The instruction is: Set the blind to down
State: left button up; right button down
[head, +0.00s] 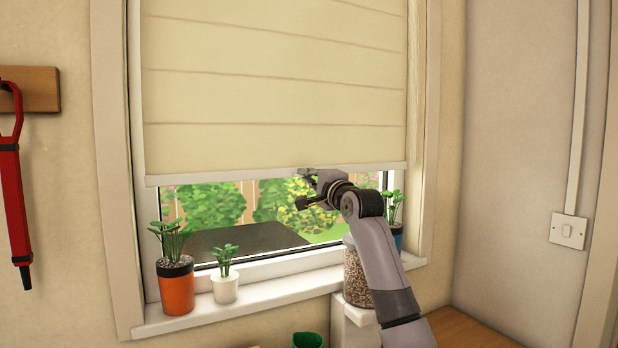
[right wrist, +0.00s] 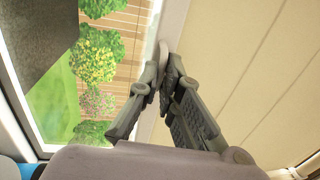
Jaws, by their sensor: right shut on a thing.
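A cream blind (head: 275,85) covers the upper part of the window, with its white bottom bar (head: 230,177) a little above the plants on the sill. A strip of garden shows below the bar. My right gripper (head: 306,186) is at the bar, right of its middle. In the right wrist view my right gripper (right wrist: 167,82) is shut on a small pale tab (right wrist: 163,52) at the bar, and the blind (right wrist: 250,70) fills the right side. My left gripper is not in view.
On the white sill (head: 240,310) stand an orange pot (head: 177,290) and a white pot (head: 225,288), both with plants. A jar (head: 356,275) stands beside my right arm.

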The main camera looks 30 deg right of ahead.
jog(key=c, duration=1.8)
grip_release()
jog(key=shift+f, duration=0.4)
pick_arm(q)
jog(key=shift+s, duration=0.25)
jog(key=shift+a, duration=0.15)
pick_arm(e)
jog(key=shift+r, duration=0.1)
jog(key=s, duration=0.4)
jog(key=s+a+f, duration=0.1)
jog(key=s, duration=0.6)
jog(key=shift+s+a+f, duration=0.25)
jog(key=shift+s+f, duration=0.05)
jog(key=shift+s, duration=0.05)
jog(key=shift+f, duration=0.1)
